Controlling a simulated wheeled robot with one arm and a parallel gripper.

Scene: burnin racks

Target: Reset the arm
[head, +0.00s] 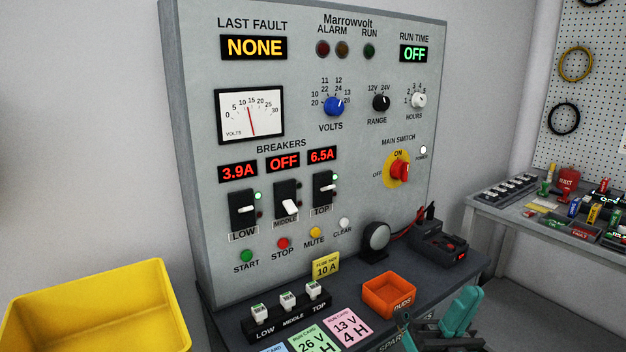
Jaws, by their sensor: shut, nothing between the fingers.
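My arm, teal and dark grey, shows at the bottom right in front of the bench. My gripper (409,328) is at the lower edge, partly cut off, shut and empty. It is near the orange DUDS bin (388,294) and apart from the panel. The grey Marrowvolt panel (310,120) stands behind. Its red main switch (400,170) is on a yellow plate. The LOW (242,211), MIDDLE (288,207) and TOP (325,189) breakers have white levers. Their displays read 3.9A, OFF and 6.5A. The last fault display (254,47) reads NONE; run time (416,53) reads OFF.
A yellow bin (95,295) stands at lower left. The dark bench (350,285) holds small labelled modules (287,300), run cards (348,326), a yellow fuse card (326,267), a round dark lamp-like object (376,238) and a black device (440,242). A cluttered side table (520,225) is at right.

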